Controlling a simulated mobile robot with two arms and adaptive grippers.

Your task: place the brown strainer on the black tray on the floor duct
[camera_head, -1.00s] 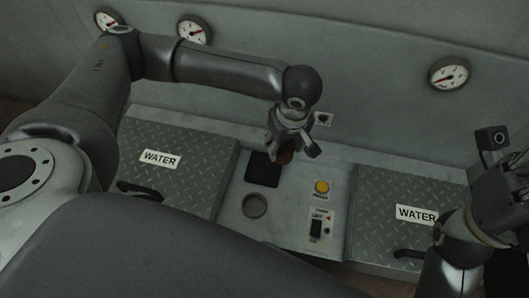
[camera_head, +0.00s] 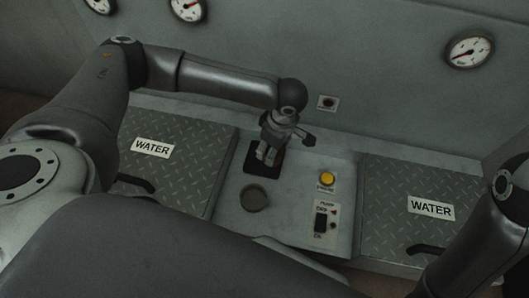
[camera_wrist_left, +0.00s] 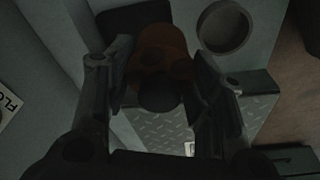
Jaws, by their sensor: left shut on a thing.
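The brown strainer (camera_wrist_left: 165,48) sits between the fingers of my left gripper (camera_wrist_left: 158,75) in the left wrist view. In the head view my left gripper (camera_head: 268,155) points down over the black tray (camera_head: 263,171), and only a sliver of the strainer shows beside the fingers. The gripper is shut on the strainer. The tray lies on the grey floor duct (camera_head: 300,192), and a dark part of it shows behind the strainer in the wrist view (camera_wrist_left: 130,17). Whether the strainer touches the tray is hidden. My right gripper is out of view.
A round recess (camera_head: 255,198) lies in front of the tray. A yellow button (camera_head: 327,178) and a switch (camera_head: 320,222) are to the right. Diamond-plate WATER hatches flank the panel, left (camera_head: 185,165) and right (camera_head: 400,190). A wall rises behind.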

